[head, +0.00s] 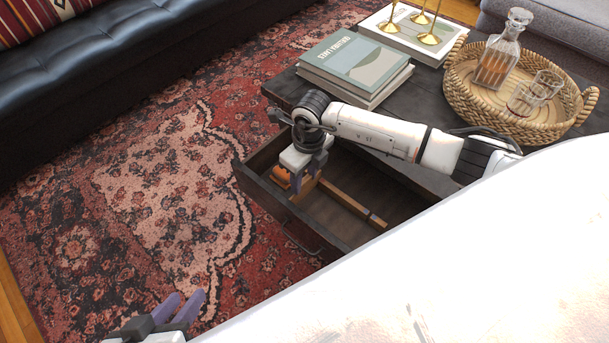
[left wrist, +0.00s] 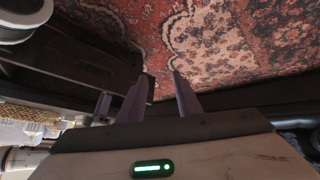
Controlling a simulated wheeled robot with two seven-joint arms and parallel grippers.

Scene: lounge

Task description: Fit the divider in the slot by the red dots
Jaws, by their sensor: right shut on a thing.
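The open wooden drawer (head: 325,240) sticks out of the dark coffee table. My right gripper (head: 300,172) is over its left end, shut on an orange-brown wooden piece, apparently the divider (head: 304,189). The gripper partly hides the piece, and I cannot tell whether it sits in a slot. A brown wooden strip (head: 350,203) lies across the inside of the drawer. I cannot make out the red dots. My left gripper (head: 180,308) is open and empty over the rug, low in the head view; its parted fingers (left wrist: 160,95) also show in the left wrist view.
On the table (head: 410,105) are stacked books (head: 355,65), a book with brass candlesticks (head: 425,25), and a wicker tray (head: 465,90) with a decanter (head: 497,60) and glasses. A black leather sofa (head: 100,60) stands at the upper left. The patterned rug (head: 140,190) is clear.

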